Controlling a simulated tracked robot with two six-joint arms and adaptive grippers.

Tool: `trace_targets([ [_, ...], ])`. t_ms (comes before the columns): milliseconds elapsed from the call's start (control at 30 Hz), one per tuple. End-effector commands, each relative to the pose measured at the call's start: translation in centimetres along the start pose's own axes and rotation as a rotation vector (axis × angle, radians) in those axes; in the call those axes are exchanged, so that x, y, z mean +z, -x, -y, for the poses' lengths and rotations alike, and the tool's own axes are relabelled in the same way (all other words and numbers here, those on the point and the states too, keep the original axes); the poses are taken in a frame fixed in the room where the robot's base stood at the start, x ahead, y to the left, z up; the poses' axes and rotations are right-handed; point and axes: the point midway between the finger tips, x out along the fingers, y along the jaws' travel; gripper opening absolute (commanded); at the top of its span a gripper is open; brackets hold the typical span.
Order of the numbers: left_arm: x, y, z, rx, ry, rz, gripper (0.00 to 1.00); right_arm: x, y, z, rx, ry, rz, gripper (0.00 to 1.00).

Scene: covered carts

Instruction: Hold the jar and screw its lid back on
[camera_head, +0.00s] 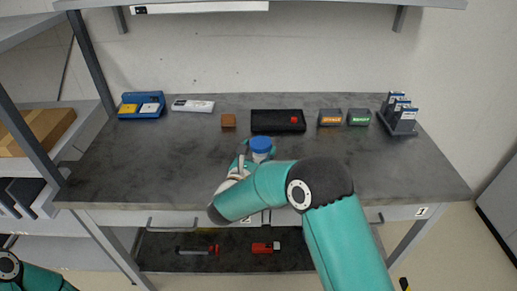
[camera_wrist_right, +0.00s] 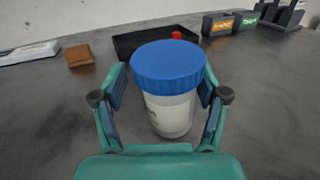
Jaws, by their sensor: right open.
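The jar (camera_head: 260,156) stands upright on the grey bench near its middle. In the right wrist view it is a whitish, translucent jar (camera_wrist_right: 171,115) with a dark mark on its side. The blue lid (camera_wrist_right: 168,66) sits on top of the jar and also shows in the head view (camera_head: 261,144); I cannot tell how tightly it is screwed. My right gripper (camera_wrist_right: 163,92) is open, with one finger on each side of the jar and gaps showing beside the jar body. In the head view my right arm partly hides the jar. My left gripper is outside both views.
Behind the jar are a brown block (camera_head: 228,121) and a black tray (camera_head: 262,127) with a small red item. Two labelled boxes (camera_head: 330,118) and a dark rack (camera_head: 401,122) stand right. A blue holder (camera_head: 142,105) stands far left.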

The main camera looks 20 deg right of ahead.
Motion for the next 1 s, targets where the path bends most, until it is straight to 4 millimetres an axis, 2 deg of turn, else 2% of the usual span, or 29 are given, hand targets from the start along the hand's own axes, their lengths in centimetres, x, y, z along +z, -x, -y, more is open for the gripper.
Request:
trace_targets([
  [400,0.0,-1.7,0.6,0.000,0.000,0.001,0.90,-0.2,7.9,-0.1,0.005,0.001,0.001,0.73],
  [533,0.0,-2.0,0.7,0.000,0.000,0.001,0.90,-0.1,9.9,-0.1,0.004,0.001,0.002,0.73],
  [700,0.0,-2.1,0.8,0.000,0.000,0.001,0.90,-0.1,11.4,0.0,0.002,0.000,0.001,0.73],
  [1000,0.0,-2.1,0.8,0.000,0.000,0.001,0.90,0.0,11.6,0.0,0.000,0.000,0.001,0.73],
])
